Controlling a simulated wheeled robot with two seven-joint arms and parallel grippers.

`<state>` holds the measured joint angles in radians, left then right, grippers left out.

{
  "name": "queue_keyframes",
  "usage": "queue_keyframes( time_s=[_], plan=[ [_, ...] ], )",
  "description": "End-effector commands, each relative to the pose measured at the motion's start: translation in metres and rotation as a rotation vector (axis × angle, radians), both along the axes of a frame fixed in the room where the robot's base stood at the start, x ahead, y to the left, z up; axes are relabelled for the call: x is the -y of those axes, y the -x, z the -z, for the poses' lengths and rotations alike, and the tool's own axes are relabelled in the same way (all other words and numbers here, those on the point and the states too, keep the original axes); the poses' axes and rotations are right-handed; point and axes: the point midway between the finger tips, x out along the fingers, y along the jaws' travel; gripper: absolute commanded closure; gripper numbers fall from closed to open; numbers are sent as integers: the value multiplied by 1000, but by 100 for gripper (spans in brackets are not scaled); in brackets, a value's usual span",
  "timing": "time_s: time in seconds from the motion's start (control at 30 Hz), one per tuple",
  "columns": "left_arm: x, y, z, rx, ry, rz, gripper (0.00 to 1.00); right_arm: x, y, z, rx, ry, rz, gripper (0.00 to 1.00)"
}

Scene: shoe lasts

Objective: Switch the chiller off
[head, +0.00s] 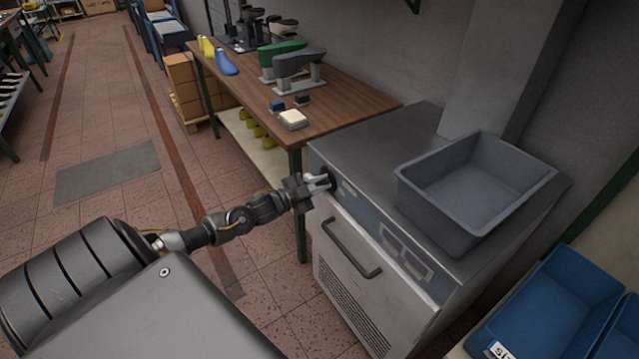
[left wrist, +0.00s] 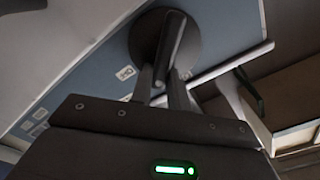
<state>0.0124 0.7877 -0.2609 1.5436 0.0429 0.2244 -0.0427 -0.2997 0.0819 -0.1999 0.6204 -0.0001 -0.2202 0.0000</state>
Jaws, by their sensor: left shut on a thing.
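The chiller (head: 345,262) is a grey metal cabinet with a blue-grey control strip along the top of its front. A dark round knob (left wrist: 203,45) with a raised grip bar sits on that strip; it shows large in the left wrist view. In the head view the knob is mostly hidden behind my fingers. My left gripper (head: 326,182) is at the strip's left end, shut on the knob's grip bar, with a finger on each side. In the left wrist view the bar stands slightly tilted from upright. My right gripper is not in view.
A grey open bin (head: 478,190) stands on the chiller top. A door handle (head: 350,250) sticks out below the strip. A wooden workbench (head: 350,105) with shoe lasts and tools adjoins behind. Blue trays (head: 545,310) lie at the lower right.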

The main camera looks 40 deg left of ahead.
Motion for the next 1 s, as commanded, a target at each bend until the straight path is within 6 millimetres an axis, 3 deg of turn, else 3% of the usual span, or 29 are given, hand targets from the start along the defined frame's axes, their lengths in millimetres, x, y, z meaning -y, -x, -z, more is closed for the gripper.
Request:
queue_keyframes(
  time_s=[0.63, 1.0],
  plan=[
    [6, 2, 14, 165, -547, -1, 100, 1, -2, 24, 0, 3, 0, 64],
    [6, 2, 18, 215, -709, 0, 100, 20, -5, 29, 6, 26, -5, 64]
  ],
)
